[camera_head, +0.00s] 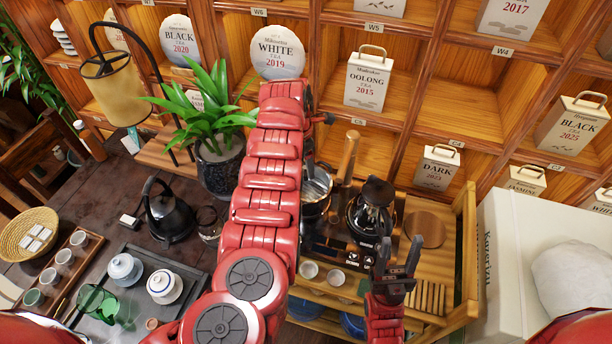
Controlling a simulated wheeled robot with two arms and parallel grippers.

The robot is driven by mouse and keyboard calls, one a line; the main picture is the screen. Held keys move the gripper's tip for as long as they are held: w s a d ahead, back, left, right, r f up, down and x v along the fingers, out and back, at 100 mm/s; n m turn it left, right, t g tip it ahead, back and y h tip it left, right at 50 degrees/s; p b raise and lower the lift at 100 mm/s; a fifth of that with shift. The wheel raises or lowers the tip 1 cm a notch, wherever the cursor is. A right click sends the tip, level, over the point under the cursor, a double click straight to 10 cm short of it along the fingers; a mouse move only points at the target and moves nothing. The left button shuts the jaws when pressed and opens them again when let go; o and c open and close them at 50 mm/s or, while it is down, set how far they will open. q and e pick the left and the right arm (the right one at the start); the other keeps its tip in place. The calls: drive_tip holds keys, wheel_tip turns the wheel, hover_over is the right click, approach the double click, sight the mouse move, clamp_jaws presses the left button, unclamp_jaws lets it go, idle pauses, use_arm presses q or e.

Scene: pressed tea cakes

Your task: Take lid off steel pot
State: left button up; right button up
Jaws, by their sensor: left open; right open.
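The steel pot (316,187) stands on the tea stand, just right of my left forearm, which covers its left side. A shiny steel surface shows at its top; I cannot tell the lid apart from the pot. A thick wooden handle (349,155) rises beside it. My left gripper (328,118) is mostly hidden by its own red arm; only a small dark part shows, above and beyond the pot. My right gripper (398,262) is open and empty, fingers pointing up, in front of the dark glass-topped brewer (372,208).
A black kettle (168,212), a potted plant (219,165) and a tea tray (136,275) with cups and a white lidded jar (164,286) stand to the left. Small cups (336,277) sit in front of the stand. A shelf (470,100) of tea boxes rises behind. A white box (510,270) stands right.

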sight(306, 178)
use_arm(q)
drive_tip(key=shift+d+f, duration=0.1)
drive_tip(key=shift+f, duration=1.35)
clamp_jaws()
